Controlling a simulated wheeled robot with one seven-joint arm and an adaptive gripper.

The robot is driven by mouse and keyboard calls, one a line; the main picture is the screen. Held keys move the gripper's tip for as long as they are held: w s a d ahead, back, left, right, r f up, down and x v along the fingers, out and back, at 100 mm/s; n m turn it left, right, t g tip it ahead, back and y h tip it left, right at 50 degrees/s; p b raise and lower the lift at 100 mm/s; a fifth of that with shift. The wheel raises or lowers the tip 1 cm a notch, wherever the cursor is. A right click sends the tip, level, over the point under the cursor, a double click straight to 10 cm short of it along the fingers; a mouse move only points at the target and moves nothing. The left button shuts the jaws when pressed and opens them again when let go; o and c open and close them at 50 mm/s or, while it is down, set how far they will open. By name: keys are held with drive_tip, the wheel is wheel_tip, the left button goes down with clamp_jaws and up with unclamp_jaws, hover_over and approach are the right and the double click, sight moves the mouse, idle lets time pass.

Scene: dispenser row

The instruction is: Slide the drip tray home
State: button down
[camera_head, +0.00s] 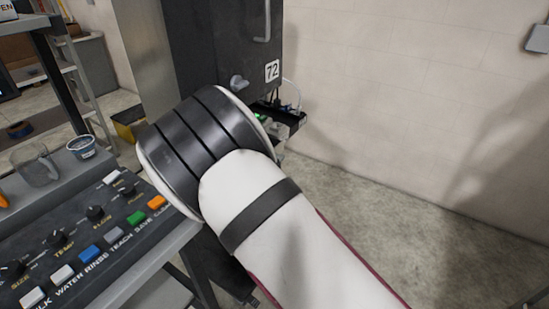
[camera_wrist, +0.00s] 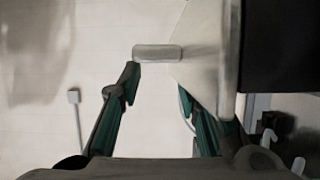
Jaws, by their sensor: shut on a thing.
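In the wrist view my gripper (camera_wrist: 158,78) has its two green-padded fingers apart, with a pale rounded bar (camera_wrist: 157,53) at their tips. The gripper is shut on this bar. The bar joins a pale plate (camera_wrist: 203,45) on its right, beside a large dark body. The bar looks like a handle, but I cannot tell for sure that it belongs to the drip tray. In the head view my own arm hides the gripper and whatever it holds, and no drip tray can be made out.
A dark machine (camera_head: 215,45) marked 72 stands at the back, with a handle and a knob. A button panel (camera_head: 90,240) is at the left, with a glass jug (camera_head: 36,165) and a small tub (camera_head: 81,147) behind it. Floor (camera_head: 390,215) at the right is clear.

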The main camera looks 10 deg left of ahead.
drive_tip(key=shift+w+a+b, duration=0.3)
drive_tip(key=shift+a+b, duration=0.2)
drive_tip(key=shift+a, duration=0.4)
drive_tip(key=c, duration=1.1)
unclamp_jaws()
drive_tip(key=shift+s, duration=0.1)
